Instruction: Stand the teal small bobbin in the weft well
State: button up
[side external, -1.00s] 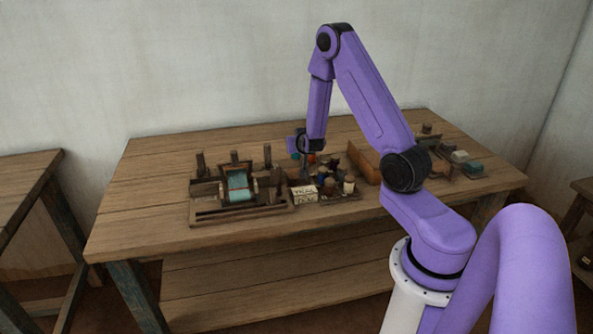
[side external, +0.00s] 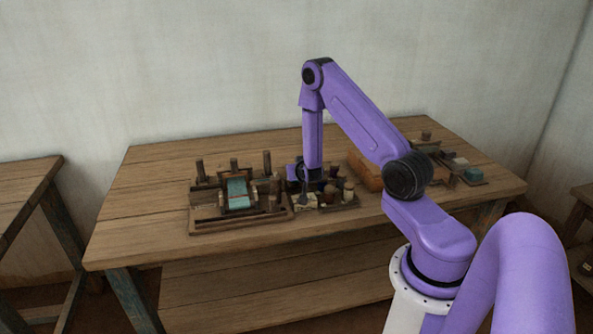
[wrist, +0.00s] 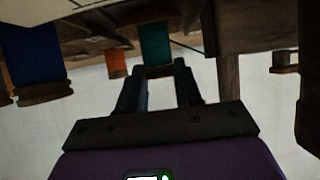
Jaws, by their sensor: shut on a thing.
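In the wrist view the teal bobbin (wrist: 154,45) is between the fingertips of my gripper (wrist: 156,72), which is shut on it. In the side view my gripper (side external: 303,190) is low over the table, just right of the loom, among small items. The bobbin cannot be made out there. I cannot tell which spot is the weft well, nor whether the bobbin touches anything beneath it.
The small wooden loom (side external: 237,194) with teal cloth and upright posts stands at left. A blue bobbin (wrist: 33,55) and an orange one (wrist: 116,64) are near the gripper. Several small items crowd a tray (side external: 340,206) at right. The table's left end is clear.

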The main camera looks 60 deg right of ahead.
jog(key=shift+f, duration=0.15)
jog(key=o, duration=1)
jog(key=shift+s+a+r, duration=0.1)
jog(key=shift+r, duration=0.15)
jog(key=shift+v, duration=3.65)
